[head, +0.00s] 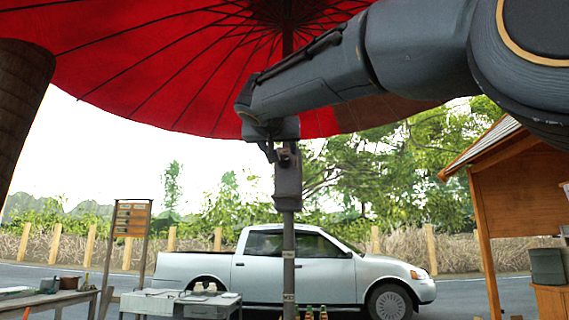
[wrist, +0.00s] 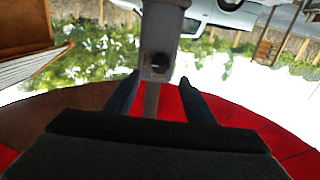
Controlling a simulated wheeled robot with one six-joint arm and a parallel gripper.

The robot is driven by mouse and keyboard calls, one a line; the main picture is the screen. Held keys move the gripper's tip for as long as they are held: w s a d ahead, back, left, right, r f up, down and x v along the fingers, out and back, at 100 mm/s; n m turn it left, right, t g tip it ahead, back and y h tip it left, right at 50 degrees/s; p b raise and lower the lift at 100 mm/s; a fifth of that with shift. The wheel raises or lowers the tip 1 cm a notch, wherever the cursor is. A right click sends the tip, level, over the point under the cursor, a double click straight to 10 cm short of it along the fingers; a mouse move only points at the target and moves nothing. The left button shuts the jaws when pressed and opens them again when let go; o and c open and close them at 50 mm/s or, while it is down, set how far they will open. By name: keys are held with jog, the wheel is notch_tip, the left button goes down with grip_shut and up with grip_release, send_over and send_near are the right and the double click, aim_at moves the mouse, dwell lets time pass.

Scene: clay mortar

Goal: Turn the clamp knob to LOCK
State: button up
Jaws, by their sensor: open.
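A grey clamp housing (head: 288,188) is fixed on the upright pole of the red umbrella. Its dark round knob (wrist: 159,66) faces me in the wrist view, where the scene is upside down; in the head view the knob (head: 284,154) is small and partly covered by my gripper. My gripper (wrist: 159,92) is open, one finger on each side of the pole in the picture. The knob appears between and just beyond the fingertips, and I cannot tell whether they touch it. No LOCK mark is readable.
The red umbrella canopy (head: 170,60) spreads close above my arm. A white pickup (head: 265,275) stands on the road behind the pole. A table (head: 205,305) is at lower left, with a wooden sign board (head: 131,218) behind it. A wooden hut (head: 515,190) is at right.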

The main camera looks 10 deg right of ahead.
aim_at(284, 159)
jog(key=shift+p+x, duration=1.75)
jog(key=shift+x, duration=2.1)
jog(key=c, duration=1)
